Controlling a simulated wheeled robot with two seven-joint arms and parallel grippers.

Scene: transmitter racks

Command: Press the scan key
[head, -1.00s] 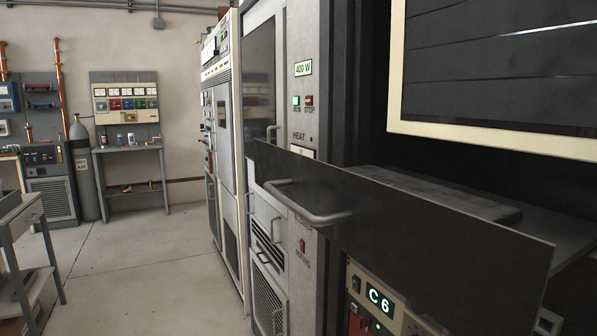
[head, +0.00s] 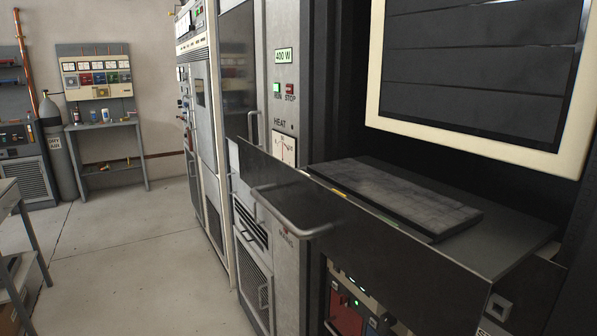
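A pulled-out dark drawer (head: 350,225) with a grey bar handle (head: 290,212) sticks out of the black rack. A flat keyboard (head: 400,195) lies on its tray. Single keys are too faint to tell apart, and I cannot make out a key marked scan. Some small yellow and green marks show along the keyboard's near left edge, partly hidden by the drawer front. A dark screen in a cream frame (head: 475,140) is above the drawer. Neither of my grippers is in view.
Below the drawer is a panel with a red part (head: 345,315) and a green light. Left of it, a grey cabinet (head: 285,100) carries a 400 W sign with RUN and STOP buttons. A gas cylinder (head: 60,150) and side table stand far left. The floor (head: 130,240) between is clear.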

